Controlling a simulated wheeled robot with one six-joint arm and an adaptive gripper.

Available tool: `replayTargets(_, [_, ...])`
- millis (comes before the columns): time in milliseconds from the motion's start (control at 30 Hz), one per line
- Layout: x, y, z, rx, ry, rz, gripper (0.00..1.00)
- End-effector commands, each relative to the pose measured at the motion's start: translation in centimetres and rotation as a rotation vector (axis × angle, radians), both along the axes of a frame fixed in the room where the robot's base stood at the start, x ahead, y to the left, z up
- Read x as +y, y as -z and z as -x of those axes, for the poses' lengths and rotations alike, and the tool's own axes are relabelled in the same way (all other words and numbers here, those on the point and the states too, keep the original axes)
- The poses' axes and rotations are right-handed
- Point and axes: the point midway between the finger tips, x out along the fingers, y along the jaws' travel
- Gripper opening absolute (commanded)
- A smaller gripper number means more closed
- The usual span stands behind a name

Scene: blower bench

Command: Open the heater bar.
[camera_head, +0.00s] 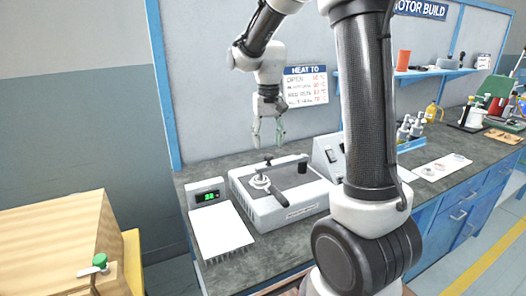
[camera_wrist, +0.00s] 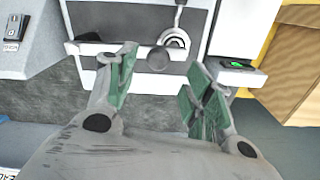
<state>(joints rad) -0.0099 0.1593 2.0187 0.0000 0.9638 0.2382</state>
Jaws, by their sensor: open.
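The heater (camera_head: 300,209) is a light grey bench unit with a dark recessed top. A bar with a dark grip (camera_head: 280,197) and a metal pivot (camera_head: 261,182) lies across its left part. A black upright knob (camera_head: 302,166) stands at its back right. In the wrist view a pale crossbar (camera_wrist: 110,48) spans the unit, with a round dark knob (camera_wrist: 158,60) and a lever on a round metal base (camera_wrist: 174,40). Which of these is the heater bar is unclear. My gripper (camera_head: 268,138) is open and empty, above the back of the heater; its green-padded fingers (camera_wrist: 160,88) frame the knob without visible contact.
A readout box with green digits (camera_head: 208,194) and a white finned block (camera_head: 222,232) stand left of the heater. A grey switch box (camera_head: 328,155) is close on its right. A wall sign (camera_head: 306,86) hangs behind my gripper. A wooden box (camera_head: 60,240) is at front left.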

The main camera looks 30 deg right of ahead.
Motion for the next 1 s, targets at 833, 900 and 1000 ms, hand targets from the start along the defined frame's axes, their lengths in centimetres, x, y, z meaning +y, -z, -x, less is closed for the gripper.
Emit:
replayTargets(833, [0.0,4.2,0.0,0.000,-0.001,0.000,0.08])
replayTargets(900, [0.0,4.2,0.0,0.000,-0.001,0.000,0.00])
replayTargets(1000, [0.0,4.2,0.0,0.000,0.000,0.000,0.00])
